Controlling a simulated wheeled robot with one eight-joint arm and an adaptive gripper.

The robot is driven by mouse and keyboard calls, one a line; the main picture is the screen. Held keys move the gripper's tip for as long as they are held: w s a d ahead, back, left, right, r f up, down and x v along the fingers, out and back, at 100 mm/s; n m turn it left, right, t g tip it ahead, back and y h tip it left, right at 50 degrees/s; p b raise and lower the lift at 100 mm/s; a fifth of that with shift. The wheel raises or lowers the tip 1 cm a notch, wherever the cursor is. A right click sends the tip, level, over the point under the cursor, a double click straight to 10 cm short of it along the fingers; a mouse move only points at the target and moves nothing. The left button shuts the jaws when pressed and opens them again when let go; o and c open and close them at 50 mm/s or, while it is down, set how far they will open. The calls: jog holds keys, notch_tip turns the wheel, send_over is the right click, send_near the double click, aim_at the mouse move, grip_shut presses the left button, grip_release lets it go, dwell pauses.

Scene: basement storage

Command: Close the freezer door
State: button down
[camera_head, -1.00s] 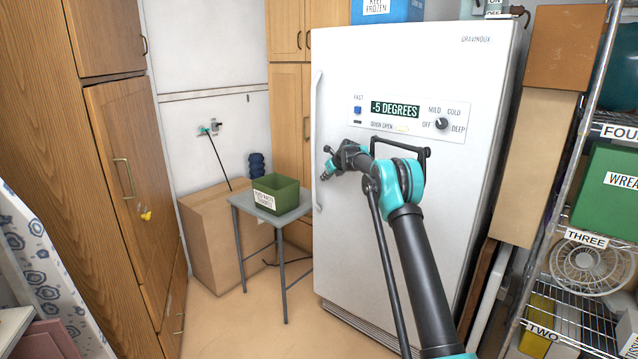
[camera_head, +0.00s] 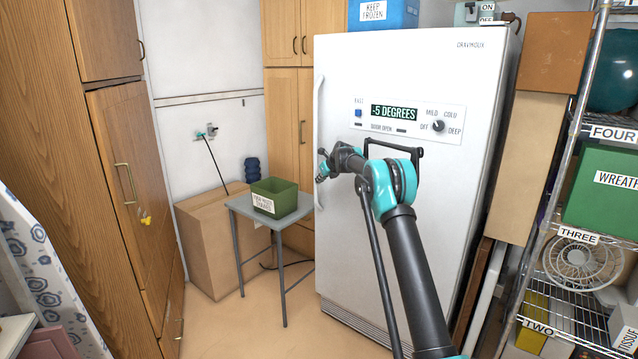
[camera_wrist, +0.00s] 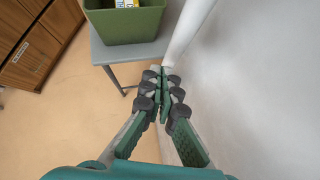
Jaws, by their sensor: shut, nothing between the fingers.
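The white freezer (camera_head: 455,215) stands upright in the head view, with its door front facing me. The door looks flush with the body; I see no gap at its edges. A long white handle (camera_head: 318,100) runs down the door's left edge and also shows in the wrist view (camera_wrist: 190,30). The panel reads "-5 DEGREES", and its "DOOR OPEN" indicator (camera_head: 401,130) is dark. My gripper (camera_head: 321,170) is by the door's left edge, near the handle. In the wrist view its fingers (camera_wrist: 162,88) are shut and empty, beside the door face; contact is unclear.
A small grey table (camera_head: 240,207) with a green bin (camera_head: 281,203) stands left of the freezer, close to my gripper. A cardboard box (camera_head: 200,240) is behind it. A wire shelf (camera_head: 570,320) stands at the right. Floor (camera_head: 240,335) at front left is clear.

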jog(key=s+a+r, duration=0.4)
jog(key=s+r, duration=0.1)
jog(key=r, duration=0.1)
jog(key=s+d+n+h, duration=0.2)
jog(key=s+d+n, duration=0.7)
jog(key=s, duration=0.5)
jog(key=s+d+f+n+g+h, duration=0.1)
jog(key=s+d+f+n, duration=0.4)
jog(key=s, duration=1.2)
jog(key=s+d+f+n+g+h, duration=0.1)
jog(key=s+d+f+n, duration=0.5)
jog(key=s, duration=1.2)
jog(key=s+d+f+n+g+h, duration=0.1)
jog(key=s+d+f+n, duration=0.5)
jog(key=s, duration=1.1)
jog(key=d+n, duration=0.1)
jog(key=n, duration=0.2)
jog(key=shift+s, duration=0.3)
jog(key=c, duration=2.3)
grip_release()
jog(key=shift+r, duration=0.1)
